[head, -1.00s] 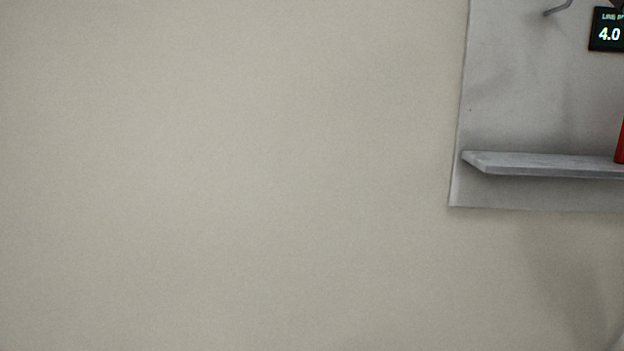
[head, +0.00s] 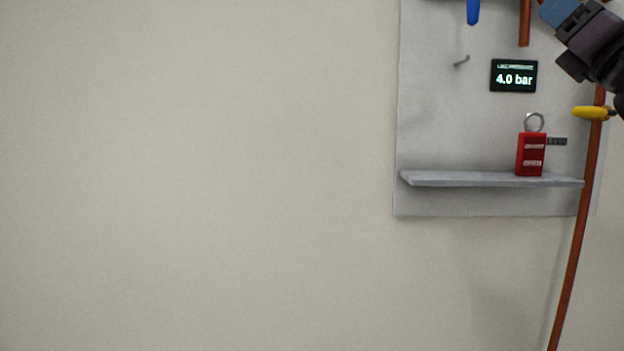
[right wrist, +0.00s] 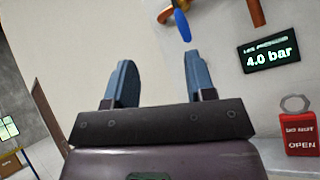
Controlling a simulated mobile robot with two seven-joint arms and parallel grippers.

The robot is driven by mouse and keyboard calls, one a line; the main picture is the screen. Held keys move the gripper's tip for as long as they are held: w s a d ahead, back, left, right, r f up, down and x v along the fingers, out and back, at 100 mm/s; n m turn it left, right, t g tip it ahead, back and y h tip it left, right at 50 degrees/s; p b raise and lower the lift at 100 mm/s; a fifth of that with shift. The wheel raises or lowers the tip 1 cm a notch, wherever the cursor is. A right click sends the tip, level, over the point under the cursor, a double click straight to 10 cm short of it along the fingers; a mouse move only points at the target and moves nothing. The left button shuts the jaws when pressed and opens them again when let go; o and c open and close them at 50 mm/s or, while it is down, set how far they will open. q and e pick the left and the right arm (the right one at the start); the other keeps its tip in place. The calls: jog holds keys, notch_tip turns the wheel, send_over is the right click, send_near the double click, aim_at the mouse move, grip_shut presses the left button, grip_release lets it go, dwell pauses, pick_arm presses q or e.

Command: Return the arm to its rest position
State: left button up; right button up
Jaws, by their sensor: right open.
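My right gripper (right wrist: 156,85) is open and empty in the right wrist view, its two blue fingers apart with the pale panel and wall behind them. In the head view part of my right gripper and wrist (head: 590,40) shows at the top right, in front of the grey panel (head: 440,130). The fingertips are cut off there by the top edge. My left gripper is in neither view.
A red lockout padlock (head: 530,155) stands on the grey shelf (head: 460,179). A display (head: 514,76) reads 4.0 bar. A blue handle (head: 473,12), a hook (head: 461,61), a yellow handle (head: 590,113) and copper tube (head: 570,270) are nearby. The wall at left is bare.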

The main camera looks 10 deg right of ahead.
jog(key=w+d+f+m+g, duration=0.25)
jog(key=f+m, duration=0.35)
jog(key=f, duration=0.6)
jog(key=w+d+f+m+g+h, duration=0.15)
jog(key=w+f+m, duration=0.3)
jog(key=f, duration=0.85)
jog(key=w+d+f+m+g, duration=0.1)
jog(key=w+f+m+g, duration=0.1)
jog(key=f+m, duration=0.75)
jog(key=s+a+f+m+g, duration=0.2)
jog(key=s+a+f, duration=0.15)
jog(key=f, duration=0.85)
jog(key=s+a+f+m+g, duration=0.2)
jog(key=s+a+f, duration=0.15)
jog(key=f, duration=0.75)
jog(key=s+a+f+m+g, duration=0.1)
jog(key=s+a+f+m, duration=0.25)
jog(key=f, duration=0.85)
jog(key=s+a+f+m+g, duration=0.2)
jog(key=s+a+f, duration=0.3)
jog(key=s+f, duration=0.2)
jog(key=s+a+f+m+g, duration=0.2)
jog(key=s+a+f, duration=0.3)
jog(key=s+f, duration=0.2)
jog(key=shift+s+f, duration=0.2)
jog(key=shift+s, duration=0.8)
jog(key=shift+c, duration=0.3)
jog(key=shift+c, duration=0.4)
